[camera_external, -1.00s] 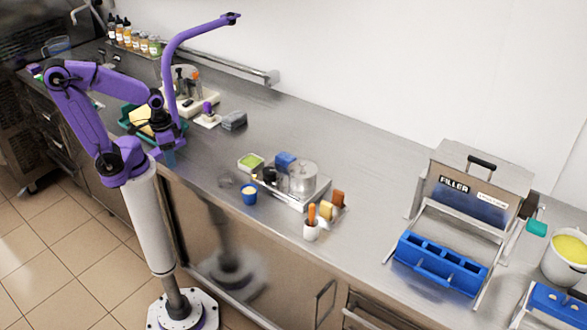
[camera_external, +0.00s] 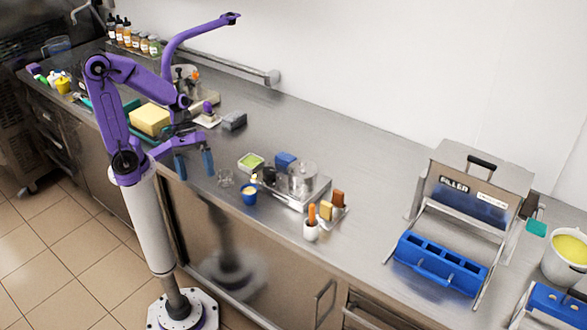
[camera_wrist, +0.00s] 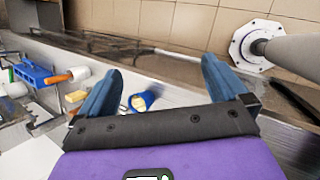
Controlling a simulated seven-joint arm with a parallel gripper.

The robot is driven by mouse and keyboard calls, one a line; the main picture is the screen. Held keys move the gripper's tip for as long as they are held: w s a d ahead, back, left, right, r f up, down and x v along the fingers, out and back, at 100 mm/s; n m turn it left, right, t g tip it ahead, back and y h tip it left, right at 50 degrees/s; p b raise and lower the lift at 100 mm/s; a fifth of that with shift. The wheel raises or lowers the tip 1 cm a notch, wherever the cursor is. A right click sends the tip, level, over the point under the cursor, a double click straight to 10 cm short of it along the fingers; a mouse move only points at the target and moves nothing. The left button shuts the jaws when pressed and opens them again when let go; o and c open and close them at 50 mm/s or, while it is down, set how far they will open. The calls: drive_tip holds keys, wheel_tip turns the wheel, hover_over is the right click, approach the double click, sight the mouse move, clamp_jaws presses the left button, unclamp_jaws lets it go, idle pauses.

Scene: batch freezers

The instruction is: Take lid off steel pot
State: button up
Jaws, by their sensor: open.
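The steel pot (camera_external: 302,180) stands on a metal tray toward the front of the counter in the external view. Its lid (camera_external: 302,167) appears to sit on top, though the detail is small. My gripper (camera_external: 194,164) is open and empty, with its two blue fingers apart. It is at the counter's front edge, to the left of the pot and clear of it. In the wrist view my gripper's fingers (camera_wrist: 160,85) show spread, with a blue cup between and beyond them. I cannot make out the pot for certain in the wrist view.
The blue cup (camera_external: 249,195), a green-filled container (camera_external: 251,162) and a blue block (camera_external: 285,161) stand close to the pot. The filler machine (camera_external: 468,200) is at right, with bare counter between.

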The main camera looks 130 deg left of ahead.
drive_tip(key=w+a+n+t, duration=0.3)
drive_tip(key=w+a+n, duration=0.1)
drive_tip(key=n, duration=0.1)
drive_tip(key=n+t+y, duration=0.4)
drive_tip(key=n+y, duration=0.3)
drive_tip(key=n, duration=0.6)
approach(302, 162)
drive_tip(key=x, duration=1.2)
drive_tip(key=shift+w+a+f, duration=0.1)
drive_tip(key=shift+c, duration=0.3)
